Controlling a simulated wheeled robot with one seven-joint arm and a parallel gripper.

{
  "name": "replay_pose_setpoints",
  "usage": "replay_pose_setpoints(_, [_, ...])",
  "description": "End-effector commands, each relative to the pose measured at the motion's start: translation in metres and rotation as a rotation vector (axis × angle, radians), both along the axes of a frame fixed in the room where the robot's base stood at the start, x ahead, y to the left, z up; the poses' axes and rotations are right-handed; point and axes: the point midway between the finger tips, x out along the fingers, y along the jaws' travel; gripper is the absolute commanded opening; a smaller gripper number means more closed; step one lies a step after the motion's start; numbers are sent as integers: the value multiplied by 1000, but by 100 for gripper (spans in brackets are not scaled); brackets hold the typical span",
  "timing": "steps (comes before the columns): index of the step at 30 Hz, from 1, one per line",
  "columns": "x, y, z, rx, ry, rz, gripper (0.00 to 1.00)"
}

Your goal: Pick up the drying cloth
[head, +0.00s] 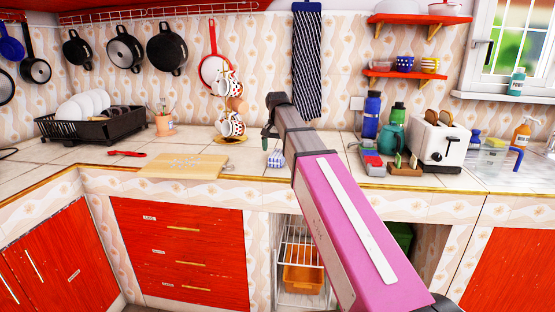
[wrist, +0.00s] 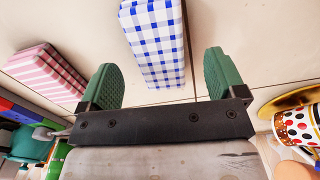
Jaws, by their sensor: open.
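A folded blue-and-white checked cloth (wrist: 155,42) lies on the tiled counter; it also shows in the head view (head: 276,159), partly hidden by my arm. A dark blue striped cloth (head: 306,60) hangs on the wall behind my arm. The frames do not tell which of these is the drying cloth. My gripper (wrist: 160,65) is open and empty, its two green fingers apart. In the wrist view the checked cloth lies ahead of and between the fingers. In the head view my gripper (head: 270,122) is above the counter; its fingers are small there.
A mug stand (head: 230,125) stands left of my gripper, close to it in the wrist view. A pink striped folded item (wrist: 45,72) lies on the other side. A cutting board (head: 183,166), toaster (head: 438,140) and bottles (head: 371,115) occupy the counter.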

Motion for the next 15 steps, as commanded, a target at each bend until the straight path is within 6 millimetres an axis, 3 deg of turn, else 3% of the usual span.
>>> replay_pose_setpoints(7, [3,-2,-32,0,1,0,89])
replay_pose_setpoints(15, [3,-2,-36,0,0,0,89])
